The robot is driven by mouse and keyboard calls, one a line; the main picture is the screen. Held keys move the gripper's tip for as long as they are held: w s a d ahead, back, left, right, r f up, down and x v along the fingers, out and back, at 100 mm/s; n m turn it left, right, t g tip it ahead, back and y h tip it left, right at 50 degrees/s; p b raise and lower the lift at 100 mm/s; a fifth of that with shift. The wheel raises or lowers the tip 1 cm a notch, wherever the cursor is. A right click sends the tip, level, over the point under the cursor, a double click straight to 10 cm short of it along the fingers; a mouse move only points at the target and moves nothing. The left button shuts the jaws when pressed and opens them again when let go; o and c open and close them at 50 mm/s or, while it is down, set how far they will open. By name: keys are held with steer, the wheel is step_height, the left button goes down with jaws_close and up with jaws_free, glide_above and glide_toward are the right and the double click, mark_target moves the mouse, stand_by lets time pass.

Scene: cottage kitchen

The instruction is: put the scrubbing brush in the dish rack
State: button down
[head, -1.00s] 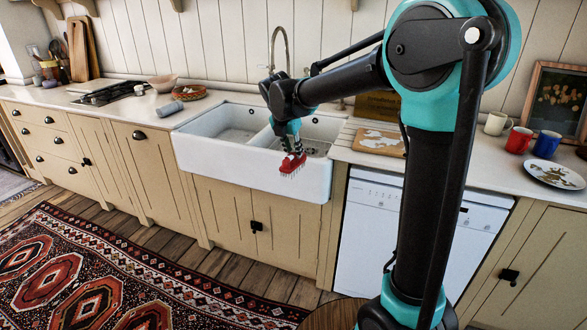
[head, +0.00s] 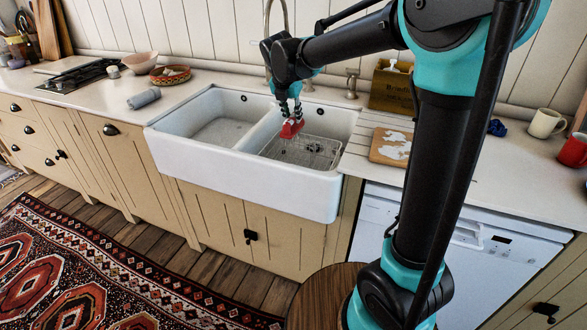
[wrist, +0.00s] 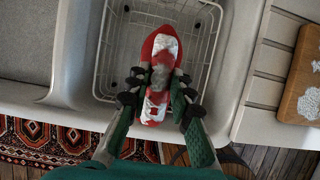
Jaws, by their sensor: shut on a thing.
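The red and white scrubbing brush (head: 291,128) is held in my gripper (head: 290,108), which is shut on it. In the wrist view the brush (wrist: 160,72) lies lengthwise between the fingers of my gripper (wrist: 158,98). The wire dish rack (head: 325,148) sits in the right basin of the white double sink. In the wrist view the brush is over the rack (wrist: 104,62), with part of it nearer the basin's front wall. The brush appears to be above the rack, and the exact gap cannot be told.
The sink's left basin (head: 222,128) looks empty. A wooden board (head: 388,148) lies on the counter right of the sink, with a wooden box (head: 391,88) behind it. The tap (head: 268,30) rises behind the sink. A grey roll (head: 144,98) lies left.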

mark_target(287, 143)
step_height(287, 143, down, 20)
steer(key=shift+r, duration=0.15)
stand_by(0.3)
steer(key=c, duration=1.3)
jaws_free()
steer(key=shift+c, duration=0.2)
steer(key=v, duration=1.2)
steer(key=shift+w+r, duration=0.1)
